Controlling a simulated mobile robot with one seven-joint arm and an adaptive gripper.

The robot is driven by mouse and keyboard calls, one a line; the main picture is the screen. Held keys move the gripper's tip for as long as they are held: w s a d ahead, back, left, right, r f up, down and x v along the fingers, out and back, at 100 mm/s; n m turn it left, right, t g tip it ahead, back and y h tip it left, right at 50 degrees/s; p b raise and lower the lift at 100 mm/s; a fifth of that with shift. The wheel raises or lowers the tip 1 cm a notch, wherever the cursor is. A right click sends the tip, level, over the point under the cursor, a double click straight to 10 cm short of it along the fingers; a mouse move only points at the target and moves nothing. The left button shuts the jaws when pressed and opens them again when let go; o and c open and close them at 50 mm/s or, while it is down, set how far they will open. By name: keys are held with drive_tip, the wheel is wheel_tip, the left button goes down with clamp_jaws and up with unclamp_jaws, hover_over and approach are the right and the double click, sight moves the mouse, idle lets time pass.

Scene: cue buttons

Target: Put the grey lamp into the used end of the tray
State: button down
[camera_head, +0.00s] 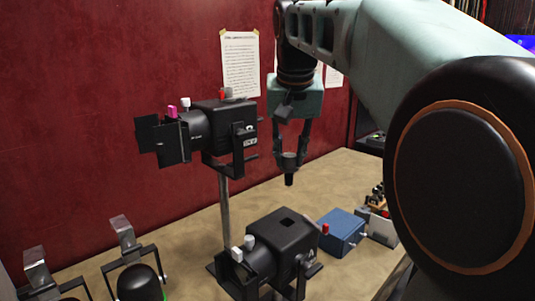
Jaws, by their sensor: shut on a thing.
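My gripper (291,154) hangs above the far part of the table with its fingers pointing down. It is shut on a small lamp, grey at the top with a dark lower end (289,178). The lamp is upright and clear of the tabletop. Which thing is the tray I cannot tell for sure. A small pale holder (382,229) with dark and orange items stands at the right, partly hidden by my arm. No used end can be made out.
A black stage light (225,130) on a pole stands left of my gripper. Another stage light (275,252) sits in front, with a blue box (342,231) to its right. Clamped lamps (138,281) fill the lower left. The table (330,178) is bare below my gripper.

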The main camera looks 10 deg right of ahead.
drive_tip(key=shift+r+p, duration=1.4)
drive_tip(key=shift+r, duration=0.25)
